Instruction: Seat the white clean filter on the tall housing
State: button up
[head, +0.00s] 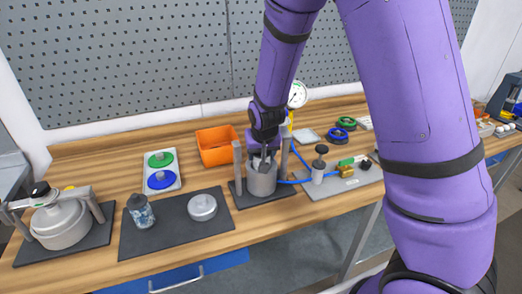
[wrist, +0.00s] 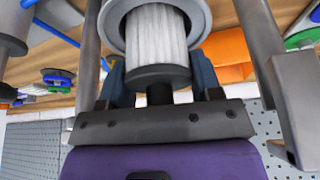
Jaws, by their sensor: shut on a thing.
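The white clean filter (wrist: 155,36) is a pleated white cylinder with a dark end cap and a short dark stub. My gripper (wrist: 160,80) is shut on its dark cap end, with a finger at each side. The tall housing (head: 262,182) is a grey cylinder between two upright posts. Its round grey rim (wrist: 198,18) surrounds the filter's far end in the wrist view. The filter's lower end is hidden inside, so I cannot tell whether it touches the bottom. In the head view my gripper (head: 263,158) points down at the housing's mouth, mostly covering the filter.
A dark mat (head: 175,235) holds a stained dark-capped filter (head: 141,211) and a silver lid (head: 203,207). A clamped vessel (head: 62,222) stands at left. An orange bin (head: 218,146) is behind. A plate with valves and blue hose (head: 322,174) sits close right of the housing.

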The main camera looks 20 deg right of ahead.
jog(key=shift+f, duration=0.8)
dwell(0.8)
jog(key=o, duration=1)
jog(key=shift+c, duration=0.2)
jog(key=shift+o, duration=0.5)
jog(key=shift+s+r, duration=0.15)
jog(key=shift+r, duration=0.3)
jog(key=v, duration=1)
jog(key=shift+s+f, duration=0.1)
jog(key=s+d+r+n, duration=0.1)
jog(key=s+d+r, duration=0.2)
jog(key=s+r, duration=0.6)
jog(key=s+d+r, duration=0.4)
jog(key=s+r, duration=0.5)
jog(key=s, duration=0.8)
jog(key=shift+d+r+n+t+y, duration=0.15)
jog(key=shift+n+t+y, duration=0.15)
jog(key=shift+n+t, duration=0.1)
